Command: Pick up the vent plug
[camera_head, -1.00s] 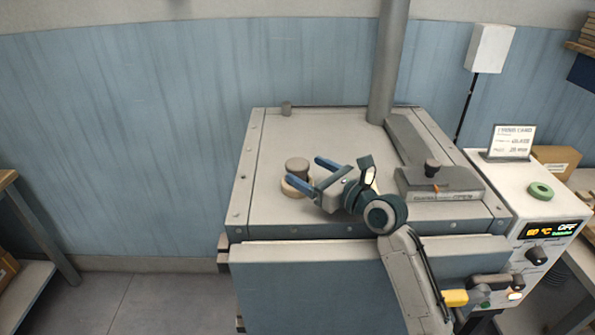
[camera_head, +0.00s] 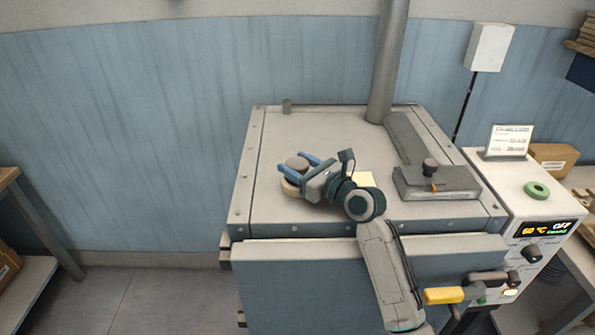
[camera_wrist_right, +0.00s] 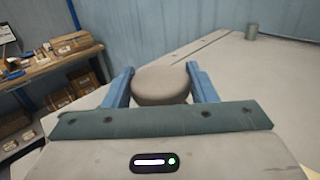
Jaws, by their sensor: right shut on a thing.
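Whether the plug is clear of the ring cannot be told. My left gripper is not in view.
The grey dryer top (camera_head: 330,135) is mostly clear. A control panel (camera_head: 545,230) stands further right.

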